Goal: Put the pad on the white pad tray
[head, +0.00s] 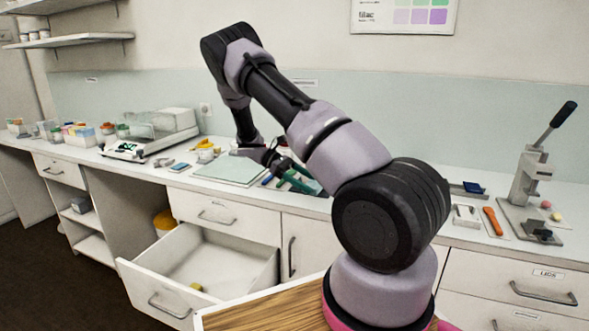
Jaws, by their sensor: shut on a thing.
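My gripper (272,161) is low over the counter, at the right end of a pale green mat. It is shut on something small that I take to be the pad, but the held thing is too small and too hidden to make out. A green and a blue tool lie close beside the fingers. A shallow white tray (466,216) on the counter right of my arm may be the pad tray; I cannot tell for sure.
A drawer (165,303) stands open below the counter, with a small yellow thing (196,287) inside. A scale (150,138) stands at the left. A lever press (530,180) stands at the right, beside an orange-handled tool (492,221). The pale mat (228,170) looks mostly bare.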

